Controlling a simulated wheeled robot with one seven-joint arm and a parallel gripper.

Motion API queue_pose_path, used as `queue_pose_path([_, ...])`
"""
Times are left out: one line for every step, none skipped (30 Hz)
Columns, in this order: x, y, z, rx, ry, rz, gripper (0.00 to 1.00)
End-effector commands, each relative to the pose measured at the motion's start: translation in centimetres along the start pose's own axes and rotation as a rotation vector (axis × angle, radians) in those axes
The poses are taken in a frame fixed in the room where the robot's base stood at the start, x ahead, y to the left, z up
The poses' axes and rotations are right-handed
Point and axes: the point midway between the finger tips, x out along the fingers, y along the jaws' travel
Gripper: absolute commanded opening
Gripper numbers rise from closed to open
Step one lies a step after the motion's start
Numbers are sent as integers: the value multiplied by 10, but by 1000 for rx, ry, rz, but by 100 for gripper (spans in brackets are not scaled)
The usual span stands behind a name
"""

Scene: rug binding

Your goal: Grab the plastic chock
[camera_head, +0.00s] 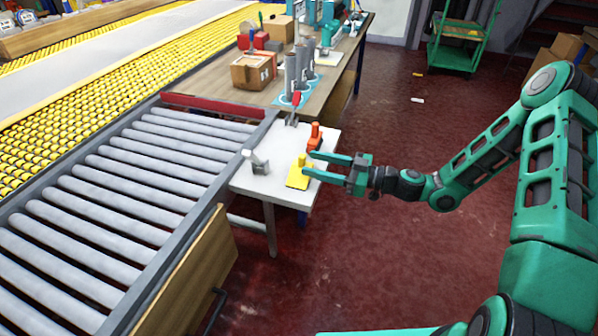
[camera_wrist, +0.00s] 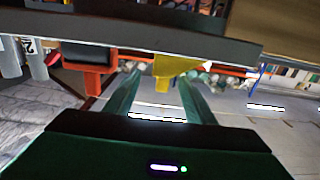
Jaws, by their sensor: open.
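A yellow plastic piece (camera_head: 297,178), which looks like the chock, has a flat base and an upright knob. It sits on the front right part of a small white table (camera_head: 258,185). My gripper (camera_head: 308,162) reaches in from the right, open, its fingertips at the yellow piece. In the wrist view, which is upside down, the yellow piece (camera_wrist: 178,65) stands ahead with its knob between the open fingers (camera_wrist: 160,88). I cannot tell whether they touch it. An orange piece (camera_head: 315,137) stands just behind; it also shows in the wrist view (camera_wrist: 91,65).
A grey piece (camera_head: 257,162) and a red-handled tool (camera_head: 294,108) also stand on the white table. A roller conveyor (camera_head: 130,190) adjoins it on the left. A workbench (camera_head: 222,88) with a cardboard box (camera_head: 252,72) and grey cylinders stands behind. The red floor at right is mostly clear.

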Motion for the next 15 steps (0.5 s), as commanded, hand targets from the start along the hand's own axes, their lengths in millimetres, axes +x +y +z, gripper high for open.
queue_pose_path([7,-2,1,1,1,-4,49])
queue_pose_path([11,-2,2,1,1,-4,49])
queue_pose_path([17,-2,4,1,1,-4,49])
queue_pose_path([21,-2,4,1,1,-4,49])
queue_pose_path([26,-2,5,0,1,-5,49])
queue_pose_path([32,-2,5,-1,0,-4,49])
queue_pose_path([35,-2,5,-1,0,-4,49])
queue_pose_path([38,-2,4,-1,0,-4,49])
queue_pose_path([41,-2,4,-1,0,-3,49])
queue_pose_path([43,-2,4,0,0,-3,49])
queue_pose_path([44,-1,4,0,0,-2,49])
queue_pose_path([44,-1,4,0,0,-1,49])
queue_pose_path([44,-1,4,0,0,-1,49])
queue_pose_path([44,-1,4,0,0,-1,49])
queue_pose_path([44,-1,4,0,0,-1,49])
